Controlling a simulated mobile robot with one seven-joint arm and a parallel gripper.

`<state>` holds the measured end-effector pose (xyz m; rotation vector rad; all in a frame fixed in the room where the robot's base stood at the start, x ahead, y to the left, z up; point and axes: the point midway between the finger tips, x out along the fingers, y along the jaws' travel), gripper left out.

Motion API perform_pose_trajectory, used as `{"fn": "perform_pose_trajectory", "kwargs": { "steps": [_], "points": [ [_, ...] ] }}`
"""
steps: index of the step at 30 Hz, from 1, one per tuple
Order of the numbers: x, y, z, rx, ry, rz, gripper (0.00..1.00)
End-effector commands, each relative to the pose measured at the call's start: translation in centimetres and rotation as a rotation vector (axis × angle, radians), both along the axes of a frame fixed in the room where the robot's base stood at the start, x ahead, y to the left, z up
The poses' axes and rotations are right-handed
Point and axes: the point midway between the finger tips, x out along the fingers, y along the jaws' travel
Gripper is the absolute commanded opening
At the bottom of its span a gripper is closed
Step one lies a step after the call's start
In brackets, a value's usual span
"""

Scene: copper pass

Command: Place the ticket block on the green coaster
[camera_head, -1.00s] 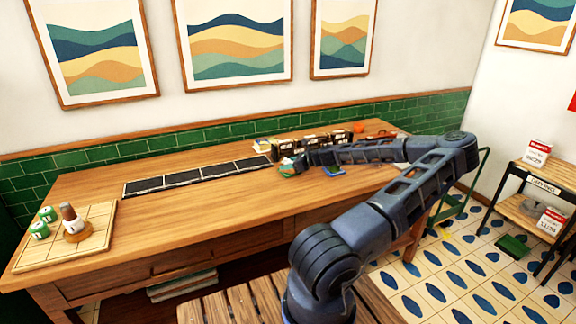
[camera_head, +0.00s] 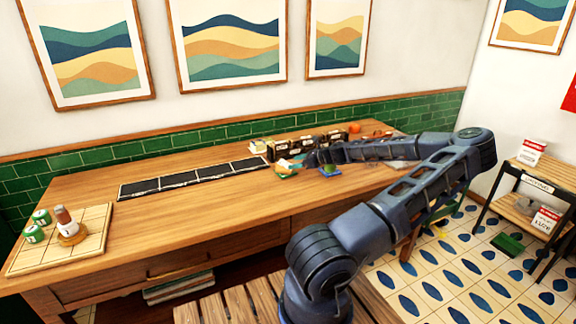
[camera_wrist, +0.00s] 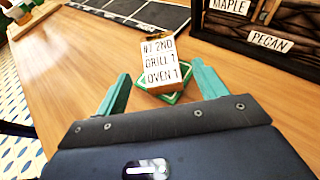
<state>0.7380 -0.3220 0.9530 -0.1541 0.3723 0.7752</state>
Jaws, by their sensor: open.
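The ticket block (camera_wrist: 160,62), wooden with a white face reading "#7 2ND GRILL 1 OVEN 1", rests on the green coaster (camera_wrist: 178,97) in the wrist view. The block hides most of the coaster. In the head view the ticket block (camera_head: 283,164) and green coaster (camera_head: 286,177) are on the counter, left of my gripper (camera_head: 304,161). My gripper (camera_wrist: 160,84) is open, its teal fingers apart, one to each side of the block in the wrist picture. No finger visibly touches the block.
A dark rack labelled MAPLE and PECAN (camera_wrist: 262,30) stands close on the right in the wrist view. A blue coaster (camera_head: 330,171) lies right of the green one. Black panels (camera_head: 195,177) lie along the counter. The counter's front left is clear up to a board (camera_head: 90,225).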

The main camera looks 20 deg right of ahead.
Motion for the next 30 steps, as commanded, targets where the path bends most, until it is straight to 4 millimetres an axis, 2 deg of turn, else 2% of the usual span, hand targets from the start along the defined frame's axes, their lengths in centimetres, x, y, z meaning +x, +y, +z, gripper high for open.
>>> {"fn": "perform_pose_trajectory", "kwargs": {
  "steps": [3,10,30],
  "points": [
    [-1.4,-1.5,0.8,-0.001,0.0,-0.002,0.71],
    [-3.0,-3.0,1.8,0.0,0.0,-0.001,0.71],
    [-3.3,-3.1,1.9,-0.004,0.0,0.004,0.71]
  ]
}}
